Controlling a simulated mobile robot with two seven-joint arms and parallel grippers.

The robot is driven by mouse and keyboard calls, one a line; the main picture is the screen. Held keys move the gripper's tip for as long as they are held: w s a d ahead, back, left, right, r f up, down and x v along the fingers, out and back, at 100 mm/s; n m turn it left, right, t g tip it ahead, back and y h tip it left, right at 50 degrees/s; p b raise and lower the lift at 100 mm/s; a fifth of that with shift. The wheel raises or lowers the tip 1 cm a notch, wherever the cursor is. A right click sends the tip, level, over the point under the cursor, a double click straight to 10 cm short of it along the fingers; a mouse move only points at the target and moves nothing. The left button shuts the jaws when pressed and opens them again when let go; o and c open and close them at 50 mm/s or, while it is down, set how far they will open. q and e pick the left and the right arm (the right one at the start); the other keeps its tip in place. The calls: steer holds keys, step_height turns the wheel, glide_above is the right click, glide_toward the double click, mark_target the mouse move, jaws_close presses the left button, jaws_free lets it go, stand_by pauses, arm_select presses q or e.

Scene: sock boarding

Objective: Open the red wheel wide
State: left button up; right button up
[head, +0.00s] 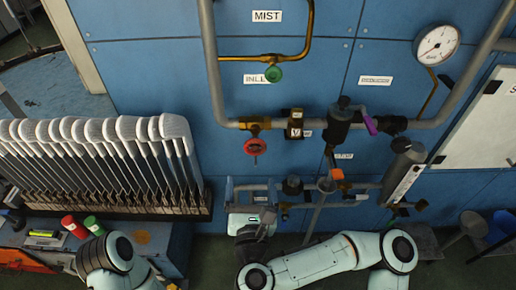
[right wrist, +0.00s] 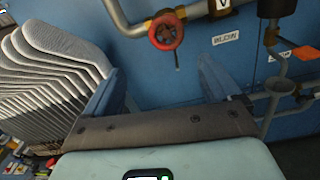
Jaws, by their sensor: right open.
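My right gripper (head: 251,182) is just below the wheel in the head view, pointing up at the wall. Its two fingers are apart with nothing between them, and in the right wrist view the gripper (right wrist: 162,80) shows the wheel beyond the fingertips, not touched. My left gripper is out of view; only part of my left arm shows at the lower left.
A green wheel (head: 273,73) sits higher, under the brass pipe. A rack of white sock boards (head: 110,135) stands at left. Red (head: 73,227) and green (head: 93,224) cylinders lie below it.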

mark_target(255, 149)
steer(key=shift+m+h, duration=0.3)
steer(key=shift+m, duration=0.3)
steer(key=w, duration=0.9)
steer(key=w+d, duration=0.1)
steer(key=w, duration=0.3)
steer(key=shift+w+r, duration=0.15)
steer(key=shift+r, duration=0.2)
steer(key=c, duration=1)
